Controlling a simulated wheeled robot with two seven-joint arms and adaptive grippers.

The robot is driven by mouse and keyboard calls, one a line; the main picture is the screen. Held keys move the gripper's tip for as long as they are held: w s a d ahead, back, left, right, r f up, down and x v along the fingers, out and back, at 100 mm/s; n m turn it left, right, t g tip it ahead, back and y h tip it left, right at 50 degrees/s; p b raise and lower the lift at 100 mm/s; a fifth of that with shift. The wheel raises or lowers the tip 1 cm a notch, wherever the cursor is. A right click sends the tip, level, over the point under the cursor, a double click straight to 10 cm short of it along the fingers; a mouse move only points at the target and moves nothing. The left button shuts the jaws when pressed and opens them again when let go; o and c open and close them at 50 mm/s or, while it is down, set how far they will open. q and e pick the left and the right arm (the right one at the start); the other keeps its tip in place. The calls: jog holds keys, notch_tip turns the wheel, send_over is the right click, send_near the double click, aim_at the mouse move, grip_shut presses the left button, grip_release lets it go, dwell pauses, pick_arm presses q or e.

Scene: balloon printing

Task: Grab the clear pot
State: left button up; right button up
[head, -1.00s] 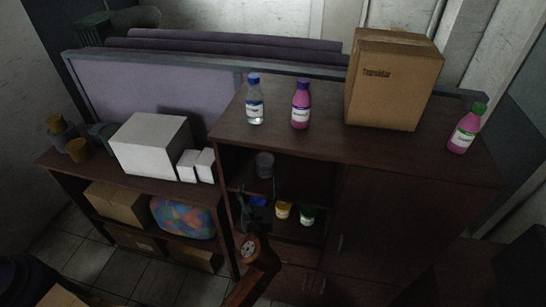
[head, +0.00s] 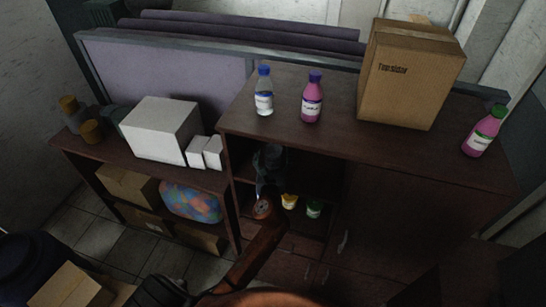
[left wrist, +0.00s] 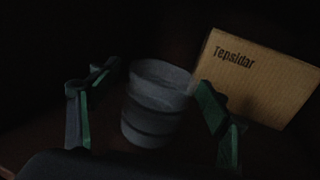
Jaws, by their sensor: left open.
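The clear pot (left wrist: 155,105) is a greyish, see-through cup with a wide rim, standing on a dark shelf in the left wrist view. My left gripper (left wrist: 155,80) is open, with one green-lined finger on each side of the pot. I see no clear contact between the fingers and the pot. In the head view my left gripper (head: 269,165) reaches into the upper open compartment of the dark cabinet (head: 300,150). There it covers most of the pot, which I cannot make out clearly. My right gripper is not in view.
A cardboard box (left wrist: 255,75) stands behind and right of the pot in the wrist view. A yellow pot (head: 289,201) and a green pot (head: 314,208) stand on the shelf below. Bottles and a large box (head: 410,80) stand on the cabinet top.

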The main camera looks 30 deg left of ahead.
pick_arm(q)
jog(key=c, duration=1.1)
jog(key=shift+r, duration=0.1)
